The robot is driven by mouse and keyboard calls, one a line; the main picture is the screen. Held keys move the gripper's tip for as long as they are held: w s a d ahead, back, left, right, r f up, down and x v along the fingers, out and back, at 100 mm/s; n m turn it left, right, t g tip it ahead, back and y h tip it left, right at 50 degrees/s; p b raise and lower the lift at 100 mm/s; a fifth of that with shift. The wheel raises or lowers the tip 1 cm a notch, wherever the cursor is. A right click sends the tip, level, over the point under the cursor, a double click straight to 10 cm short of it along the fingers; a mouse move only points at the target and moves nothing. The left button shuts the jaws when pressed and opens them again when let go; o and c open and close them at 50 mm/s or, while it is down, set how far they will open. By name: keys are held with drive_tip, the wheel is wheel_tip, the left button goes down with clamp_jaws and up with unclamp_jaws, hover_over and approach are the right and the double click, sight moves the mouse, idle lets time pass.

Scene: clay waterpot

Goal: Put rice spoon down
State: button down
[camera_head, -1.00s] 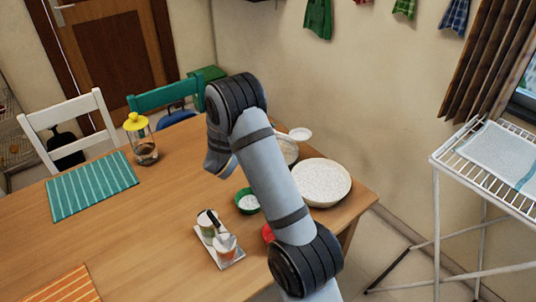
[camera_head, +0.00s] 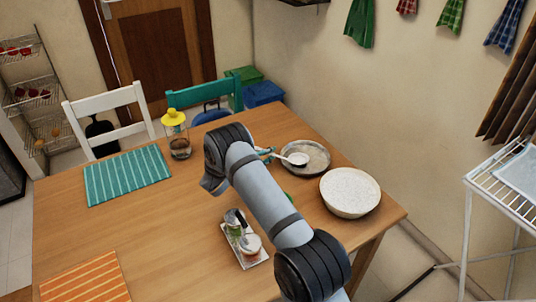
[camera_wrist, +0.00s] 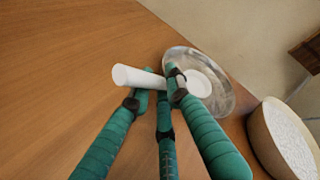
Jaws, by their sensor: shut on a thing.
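The white rice spoon (camera_head: 298,159) is in my gripper (camera_head: 266,153), at the far right part of the table. In the wrist view my gripper (camera_wrist: 160,88) is shut around the middle of the spoon. The thick handle end of the rice spoon (camera_wrist: 132,77) sticks out to the left, and its round head points right. The head overlaps the round metal dish (camera_wrist: 228,88). I cannot tell whether it touches the dish. In the head view the dish (camera_head: 318,152) lies beyond my arm, which hides part of the gripper.
A bowl of white grains (camera_head: 350,192) stands right of the dish, near the table's right edge. A small tray (camera_head: 262,262) with containers is in front. A glass jar with a yellow lid (camera_head: 177,138) stands back left. The wooden table (camera_head: 160,225) is clear at centre.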

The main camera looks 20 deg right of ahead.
drive_tip(key=shift+f, duration=0.2)
drive_tip(key=shift+f, duration=0.2)
drive_tip(key=c, duration=1.7)
unclamp_jaws()
drive_tip(key=shift+r, duration=0.1)
drive_tip(key=shift+o, duration=0.2)
drive_tip(key=shift+r, duration=0.2)
drive_tip(key=v, duration=1.2)
drive_tip(key=shift+f+b, duration=0.15)
drive_tip(key=shift+b, duration=0.15)
